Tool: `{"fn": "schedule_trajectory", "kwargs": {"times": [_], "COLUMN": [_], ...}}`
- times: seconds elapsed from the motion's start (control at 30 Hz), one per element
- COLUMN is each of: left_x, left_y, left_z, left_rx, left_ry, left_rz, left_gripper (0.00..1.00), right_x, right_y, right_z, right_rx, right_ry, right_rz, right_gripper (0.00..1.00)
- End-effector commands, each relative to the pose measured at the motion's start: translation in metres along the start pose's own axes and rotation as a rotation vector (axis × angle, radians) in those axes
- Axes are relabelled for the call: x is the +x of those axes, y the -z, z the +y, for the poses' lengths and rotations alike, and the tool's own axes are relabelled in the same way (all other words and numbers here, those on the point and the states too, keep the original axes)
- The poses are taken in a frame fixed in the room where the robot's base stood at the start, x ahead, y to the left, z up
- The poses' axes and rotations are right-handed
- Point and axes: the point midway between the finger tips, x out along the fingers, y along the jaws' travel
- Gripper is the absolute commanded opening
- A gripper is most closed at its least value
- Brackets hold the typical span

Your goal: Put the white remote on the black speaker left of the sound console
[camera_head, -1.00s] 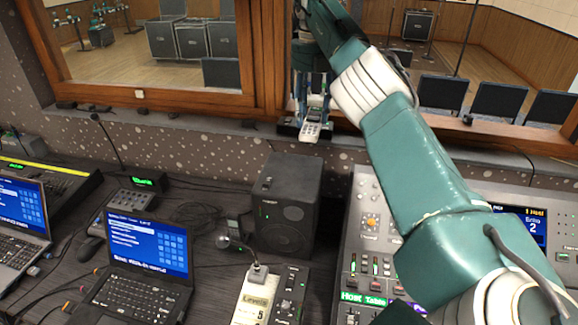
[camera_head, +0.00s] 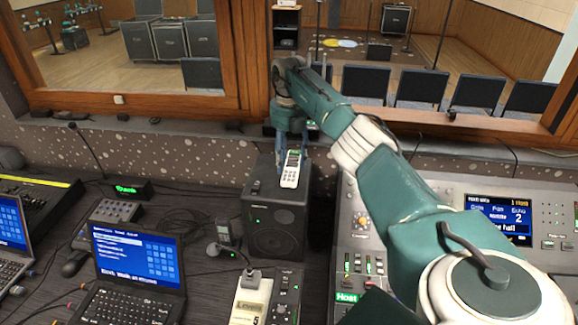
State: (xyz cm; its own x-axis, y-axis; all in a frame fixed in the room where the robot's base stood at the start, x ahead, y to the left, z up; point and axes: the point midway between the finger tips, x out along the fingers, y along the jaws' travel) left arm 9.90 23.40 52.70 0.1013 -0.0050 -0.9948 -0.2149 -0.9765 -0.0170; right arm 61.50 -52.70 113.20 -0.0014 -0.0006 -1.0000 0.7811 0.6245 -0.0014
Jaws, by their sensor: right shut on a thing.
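The white remote (camera_head: 291,169) is held upright, keypad facing me, between the fingers of my right gripper (camera_head: 291,158). It shows in front of the upper part of the black speaker (camera_head: 278,222), near its top right edge; I cannot tell whether it touches the speaker. The speaker stands on the dark desk, left of the sound console (camera_head: 355,225). My right arm comes in from the lower right and covers part of the console. My left gripper is not in view.
A small dark object (camera_head: 256,187) sits on the speaker's top left. An open laptop (camera_head: 135,260) and a handset in a cradle (camera_head: 226,236) lie to the left. The window ledge (camera_head: 200,127) runs behind.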

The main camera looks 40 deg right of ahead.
Motion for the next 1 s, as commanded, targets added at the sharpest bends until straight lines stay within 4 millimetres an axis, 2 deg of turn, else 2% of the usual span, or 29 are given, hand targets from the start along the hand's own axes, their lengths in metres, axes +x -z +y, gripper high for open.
{"fn": "schedule_trajectory", "kwargs": {"times": [0.03,0.13,0.33,0.5,0.67,0.7,0.77,1.0], "left_x": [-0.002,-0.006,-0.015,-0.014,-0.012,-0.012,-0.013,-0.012], "left_y": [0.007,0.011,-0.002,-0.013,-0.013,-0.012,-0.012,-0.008], "left_z": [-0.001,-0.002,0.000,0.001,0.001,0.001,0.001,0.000], "left_rx": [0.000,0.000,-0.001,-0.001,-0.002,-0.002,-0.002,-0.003], "left_ry": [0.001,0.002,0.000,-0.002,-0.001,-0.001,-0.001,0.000], "left_rz": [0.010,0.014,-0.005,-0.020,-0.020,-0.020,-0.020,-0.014], "left_gripper": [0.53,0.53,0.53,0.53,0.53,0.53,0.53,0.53], "right_x": [0.002,0.012,0.037,0.039,0.043,0.042,0.042,0.042], "right_y": [0.000,0.001,0.001,0.000,0.000,0.000,0.000,0.000], "right_z": [0.000,-0.001,0.000,0.000,0.000,0.000,0.000,0.000], "right_rx": [0.000,0.000,0.000,0.000,0.000,0.000,0.000,0.000], "right_ry": [0.000,0.002,0.001,0.000,0.000,0.000,0.001,0.001], "right_rz": [0.001,0.002,0.001,-0.001,0.000,0.000,0.000,0.000], "right_gripper": [0.21,0.21,0.21,0.21,0.21,0.57,0.69,0.70]}}
